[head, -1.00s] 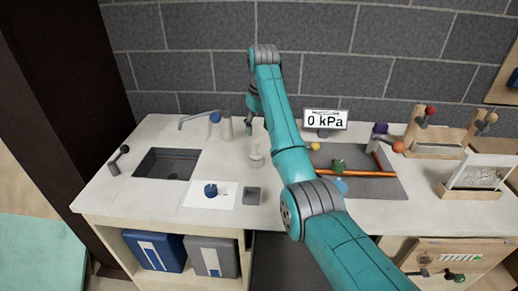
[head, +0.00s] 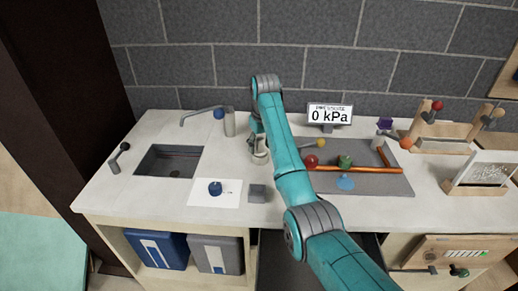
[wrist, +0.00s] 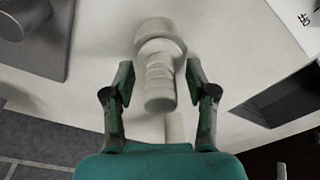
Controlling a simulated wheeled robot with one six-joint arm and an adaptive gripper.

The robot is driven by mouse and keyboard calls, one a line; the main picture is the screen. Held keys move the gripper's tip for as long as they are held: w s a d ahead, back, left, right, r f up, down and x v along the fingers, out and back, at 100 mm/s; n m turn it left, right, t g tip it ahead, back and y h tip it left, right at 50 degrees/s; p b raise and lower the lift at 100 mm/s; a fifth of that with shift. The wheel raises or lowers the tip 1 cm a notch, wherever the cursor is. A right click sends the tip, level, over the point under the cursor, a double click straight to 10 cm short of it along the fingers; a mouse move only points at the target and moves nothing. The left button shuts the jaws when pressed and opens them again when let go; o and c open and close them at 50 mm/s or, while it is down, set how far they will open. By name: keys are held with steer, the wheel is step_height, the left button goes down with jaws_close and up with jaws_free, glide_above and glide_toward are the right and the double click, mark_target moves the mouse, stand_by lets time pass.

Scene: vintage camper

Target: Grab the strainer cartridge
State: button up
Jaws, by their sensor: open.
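A pale ribbed cylinder on a wider round collar, apparently the strainer cartridge (wrist: 160,85), stands on the counter in the wrist view. My gripper (wrist: 160,76) is open, with one finger on each side of it and visible gaps between. In the head view my gripper (head: 257,143) is down at the cartridge (head: 260,157), behind the sink-side edge of my arm. My gripper and arm hide part of the cartridge there.
A sink (head: 170,163) and a grey cylinder (head: 229,122) are to the left. A grey block (head: 257,193) and white sheet (head: 230,193) are in front. A grey mat (head: 385,184) with pipes and a display (head: 329,114) are to the right.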

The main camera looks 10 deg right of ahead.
jaws_close()
steer(key=shift+r, duration=0.15)
